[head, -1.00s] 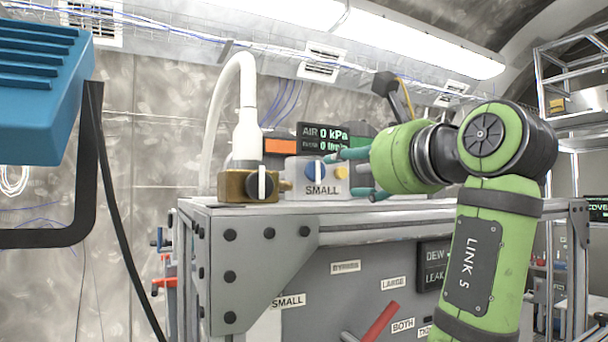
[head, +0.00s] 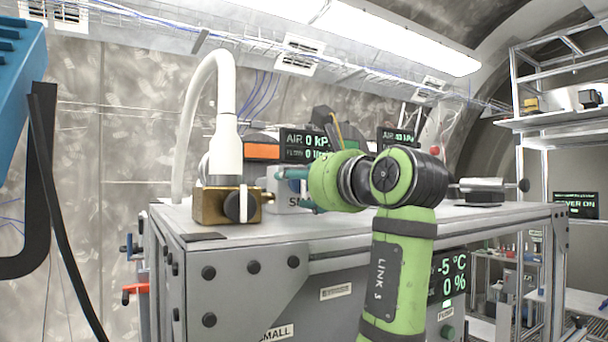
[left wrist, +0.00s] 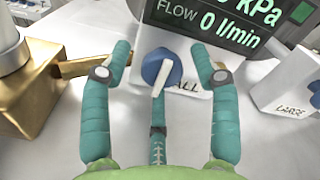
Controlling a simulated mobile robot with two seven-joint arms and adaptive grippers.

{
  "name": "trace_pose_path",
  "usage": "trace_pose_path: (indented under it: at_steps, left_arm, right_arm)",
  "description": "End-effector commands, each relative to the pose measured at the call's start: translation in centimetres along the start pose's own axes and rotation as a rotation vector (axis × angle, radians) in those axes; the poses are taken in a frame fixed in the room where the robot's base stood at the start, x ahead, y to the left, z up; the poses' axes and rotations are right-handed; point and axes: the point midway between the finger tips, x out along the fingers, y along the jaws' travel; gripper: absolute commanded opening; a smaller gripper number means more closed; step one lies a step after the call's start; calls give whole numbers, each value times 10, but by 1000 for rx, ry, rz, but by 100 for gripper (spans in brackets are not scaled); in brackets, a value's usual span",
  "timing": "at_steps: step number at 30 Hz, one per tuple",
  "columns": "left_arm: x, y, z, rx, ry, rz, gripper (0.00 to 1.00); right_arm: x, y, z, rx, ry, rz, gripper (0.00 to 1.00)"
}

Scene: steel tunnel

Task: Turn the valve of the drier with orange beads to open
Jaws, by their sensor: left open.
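My left gripper (head: 300,188) is open, its teal fingers at a white block labelled SMALL (head: 283,198). In the left wrist view, the fingers (left wrist: 162,62) spread around a blue round knob (left wrist: 161,68) with a white lever on that block. The lever tilts slightly; I cannot tell if any finger touches it. An orange panel (head: 262,151) shows behind; I cannot make out beads. My right gripper is not in view.
A display (head: 306,145) reads AIR 0 kPa behind the block. A white block labelled LARGE (left wrist: 287,92) stands to the right in the left wrist view. The bench top (head: 330,222) is partly clear. A metal shelf (head: 560,122) stands at right.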

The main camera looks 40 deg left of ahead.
Motion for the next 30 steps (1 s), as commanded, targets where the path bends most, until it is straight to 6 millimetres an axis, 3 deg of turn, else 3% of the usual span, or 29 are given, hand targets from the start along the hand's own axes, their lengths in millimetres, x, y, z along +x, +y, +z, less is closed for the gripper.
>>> trace_pose_path:
  at_steps: [6, 10, 11, 22, 30]
  left_arm:
    - [0, 0, 0, 0, 0, -1, 61]
    - [0, 0, 0, 0, 0, -1, 9]
    - [0, 0, 0, 0, 0, -2, 5]
    - [0, 0, 1, -36, -3, -4, 5]
    - [0, 0, 1, -194, -4, -5, 5]
  right_arm:
    - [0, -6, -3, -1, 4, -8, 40]
    - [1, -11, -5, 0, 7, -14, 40]
    - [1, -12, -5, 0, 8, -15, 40]
    - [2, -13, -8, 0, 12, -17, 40]
    - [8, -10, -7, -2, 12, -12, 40]
